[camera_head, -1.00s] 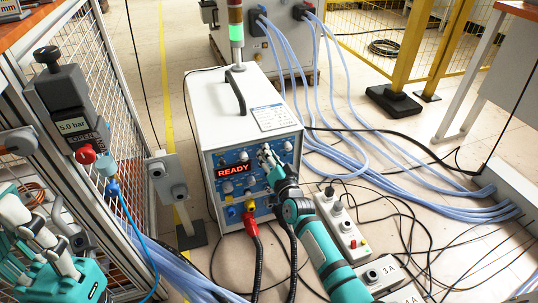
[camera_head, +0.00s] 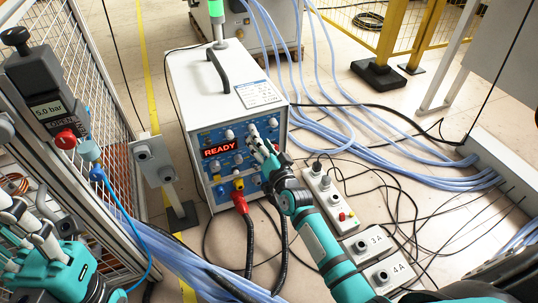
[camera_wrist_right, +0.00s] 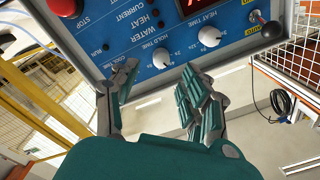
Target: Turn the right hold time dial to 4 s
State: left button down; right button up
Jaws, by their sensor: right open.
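The white heater unit (camera_head: 190,85) has a blue front panel with a red READY display (camera_head: 220,149). In the right wrist view the panel appears upside down. The white hold time dial (camera_wrist_right: 161,57) sits beside the heat time dial (camera_wrist_right: 209,37). My right gripper (camera_head: 262,143) is at the panel's right part and covers some of it in the head view. In the wrist view its fingers (camera_wrist_right: 158,92) are apart, with the hold time dial ahead between them. No contact shows, and the dial's exact setting is too small to read. My left gripper (camera_head: 28,228) is at the lower left.
A red stop button (camera_wrist_right: 65,5) is on the panel. A red plug (camera_head: 240,202) with black cables hangs from the front. A grey power strip (camera_head: 326,196) lies right of the unit. Blue hoses (camera_head: 400,170) cross the floor. A mesh guard (camera_head: 90,90) stands at left.

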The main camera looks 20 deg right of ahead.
jog(key=s, duration=0.7)
jog(key=shift+d, duration=0.2)
